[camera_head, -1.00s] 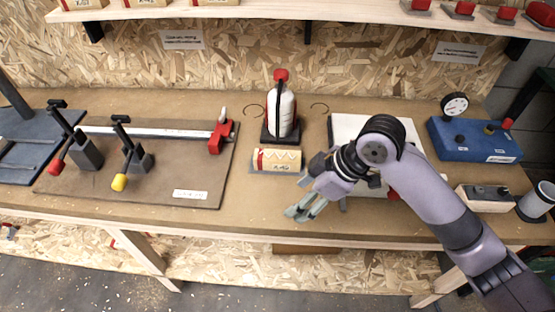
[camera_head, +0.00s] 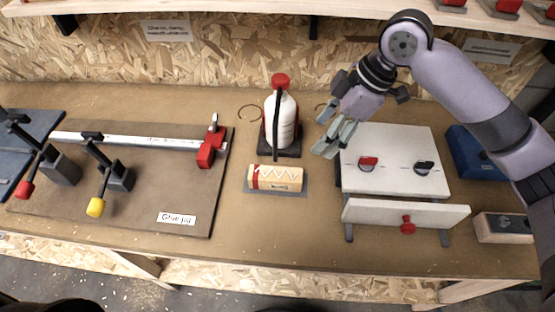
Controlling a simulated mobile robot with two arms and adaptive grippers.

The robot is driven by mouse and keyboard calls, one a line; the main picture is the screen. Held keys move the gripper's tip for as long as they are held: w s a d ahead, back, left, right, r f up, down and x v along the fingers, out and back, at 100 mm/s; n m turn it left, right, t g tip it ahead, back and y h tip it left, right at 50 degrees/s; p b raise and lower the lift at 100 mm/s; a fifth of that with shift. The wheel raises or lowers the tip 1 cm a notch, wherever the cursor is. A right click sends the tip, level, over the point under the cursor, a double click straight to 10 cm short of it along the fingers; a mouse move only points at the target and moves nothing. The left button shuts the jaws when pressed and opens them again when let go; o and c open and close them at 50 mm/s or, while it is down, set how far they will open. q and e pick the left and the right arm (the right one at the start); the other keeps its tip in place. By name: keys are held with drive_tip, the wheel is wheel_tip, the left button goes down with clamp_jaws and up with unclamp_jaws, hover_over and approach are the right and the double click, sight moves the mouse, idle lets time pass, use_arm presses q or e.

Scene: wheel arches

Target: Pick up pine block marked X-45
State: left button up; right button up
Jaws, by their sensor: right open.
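A pale wooden block (camera_head: 276,178) with a red band at its left end and a white zigzag lies on a small dark mat (camera_head: 296,191) in the middle of the bench. Its mark is too small to read, so I cannot tell whether it says X-45. My right gripper (camera_head: 333,143) is open and empty, above the bench to the right of and behind the block, apart from it. Its fingers point down and left. My left gripper is not in view.
A white bottle with a red cap (camera_head: 286,118) stands right behind the block. A white jig with red and black knobs (camera_head: 394,157) is on the right. A glue jig board (camera_head: 130,205) with clamps fills the left. The bench in front of the block is clear.

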drive_tip(key=p, duration=0.2)
approach(290, 174)
drive_tip(key=x, duration=0.3)
drive_tip(key=shift+w+a+f, duration=0.15)
drive_tip(key=shift+a+f, duration=0.05)
drive_tip(key=shift+f, duration=0.05)
drive_tip(key=shift+p+x, duration=0.35)
drive_tip(key=shift+x, duration=0.55)
drive_tip(key=x, duration=0.1)
drive_tip(key=p+x, duration=0.1)
drive_tip(key=x, duration=0.2)
drive_tip(key=shift+s+f+p, duration=0.2)
drive_tip(key=shift+s+p, duration=0.05)
drive_tip(key=shift+p, duration=0.05)
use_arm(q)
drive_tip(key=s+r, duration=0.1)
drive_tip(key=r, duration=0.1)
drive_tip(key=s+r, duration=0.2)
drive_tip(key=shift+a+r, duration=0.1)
use_arm(e)
drive_tip(key=shift+a+f, duration=0.1)
drive_tip(key=shift+f, duration=0.1)
drive_tip(key=shift+c, duration=0.5)
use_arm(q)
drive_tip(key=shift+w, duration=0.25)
use_arm(e)
drive_tip(key=c, duration=1.2)
